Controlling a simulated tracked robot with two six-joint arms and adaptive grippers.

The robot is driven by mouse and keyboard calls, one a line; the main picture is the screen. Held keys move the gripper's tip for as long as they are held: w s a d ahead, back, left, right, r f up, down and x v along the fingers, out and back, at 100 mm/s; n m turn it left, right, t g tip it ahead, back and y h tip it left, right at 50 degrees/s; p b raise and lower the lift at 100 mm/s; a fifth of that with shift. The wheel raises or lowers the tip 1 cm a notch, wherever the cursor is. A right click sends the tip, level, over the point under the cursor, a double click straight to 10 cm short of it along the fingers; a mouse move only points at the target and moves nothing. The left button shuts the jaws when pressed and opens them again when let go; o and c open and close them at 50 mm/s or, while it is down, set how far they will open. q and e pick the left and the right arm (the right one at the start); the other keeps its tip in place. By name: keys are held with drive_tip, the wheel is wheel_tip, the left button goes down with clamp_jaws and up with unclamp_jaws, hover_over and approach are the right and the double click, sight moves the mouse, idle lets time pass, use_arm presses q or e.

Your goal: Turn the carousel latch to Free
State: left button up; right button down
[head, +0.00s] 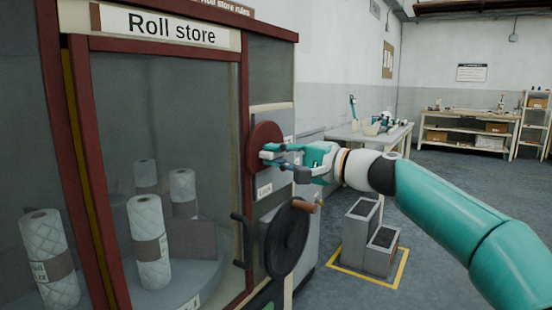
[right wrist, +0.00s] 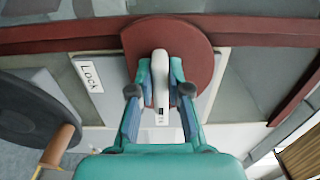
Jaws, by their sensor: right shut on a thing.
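The carousel latch is a round dark red disc (head: 262,140) on the side panel of the roll store, right of its glass front. It also shows in the right wrist view (right wrist: 200,60), with a pale lever (right wrist: 160,75) across its face. My right gripper (head: 275,157) is shut on this lever, one finger on each side. A white "Lock" label (right wrist: 90,76) sits left of the disc in the wrist view and below it in the head view (head: 265,190). Another small label below the lever in the wrist view is mostly hidden and unreadable. My left gripper is out of view.
A dark handwheel (head: 287,240) with a brown knob (head: 303,206) sits just below the latch. Several wrapped rolls stand behind the glass. Grey boxes (head: 360,232) stand on the floor inside yellow lines. A table (head: 372,138) is behind my right arm.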

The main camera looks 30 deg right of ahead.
drive_tip(key=shift+a+f, duration=0.15)
drive_tip(key=shift+f, duration=0.2)
drive_tip(key=c, duration=1.1)
unclamp_jaws()
drive_tip(key=shift+r, duration=0.15)
drive_tip(key=shift+s, duration=0.15)
drive_tip(key=v, duration=1.2)
